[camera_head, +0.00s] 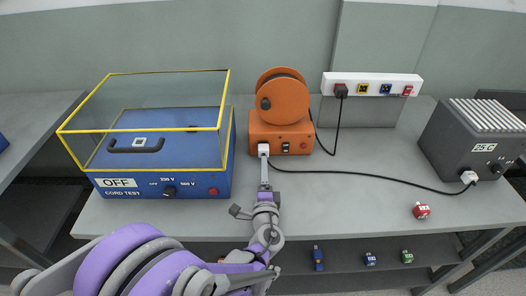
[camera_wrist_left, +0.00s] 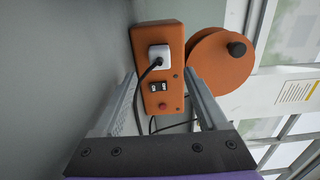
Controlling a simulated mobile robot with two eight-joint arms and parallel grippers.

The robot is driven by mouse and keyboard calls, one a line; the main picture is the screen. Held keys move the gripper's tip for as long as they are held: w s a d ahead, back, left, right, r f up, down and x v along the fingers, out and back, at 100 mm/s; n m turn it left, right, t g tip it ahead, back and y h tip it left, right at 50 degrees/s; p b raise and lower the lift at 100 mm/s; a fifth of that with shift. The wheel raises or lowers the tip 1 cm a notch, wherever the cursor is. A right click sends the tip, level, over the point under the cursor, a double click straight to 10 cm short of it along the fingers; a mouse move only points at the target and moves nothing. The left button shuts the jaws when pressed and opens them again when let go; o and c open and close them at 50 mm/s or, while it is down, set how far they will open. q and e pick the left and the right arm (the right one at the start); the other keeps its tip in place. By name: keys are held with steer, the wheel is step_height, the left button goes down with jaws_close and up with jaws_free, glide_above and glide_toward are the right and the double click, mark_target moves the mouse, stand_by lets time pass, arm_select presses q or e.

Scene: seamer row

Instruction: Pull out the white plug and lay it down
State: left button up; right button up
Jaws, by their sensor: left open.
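The white plug (camera_head: 263,149) sits in the front face of the orange cord reel's box (camera_head: 296,133). A dark cord leaves it and runs right to a second white plug (camera_head: 469,177) at the grey 25 C box. In the left wrist view the white plug (camera_wrist_left: 159,54) is upper centre in the orange box (camera_wrist_left: 156,98), its cord hanging from it. My left gripper (camera_head: 264,176) is just in front of the plug. In the wrist view its fingers (camera_wrist_left: 161,78) are apart, with nothing held; I cannot tell the exact gap to the plug. My right gripper is not in view.
A blue cord tester (camera_head: 205,184) with a clear yellow-edged cover stands left. A white power strip (camera_head: 387,78) is at the back. The grey 25 C box (camera_head: 465,140) and a small red object (camera_head: 421,210) are right. Bare bench (camera_head: 350,212) lies front of the cord.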

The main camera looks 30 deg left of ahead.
mark_target(264, 154)
arm_select(q)
steer(key=shift+x, duration=4.55)
steer(key=shift+p, duration=0.3)
jaws_close()
steer(key=shift+s+d, duration=0.15)
steer(key=shift+d, duration=0.05)
steer(key=shift+v, duration=2.8)
steer(key=shift+a, duration=0.1)
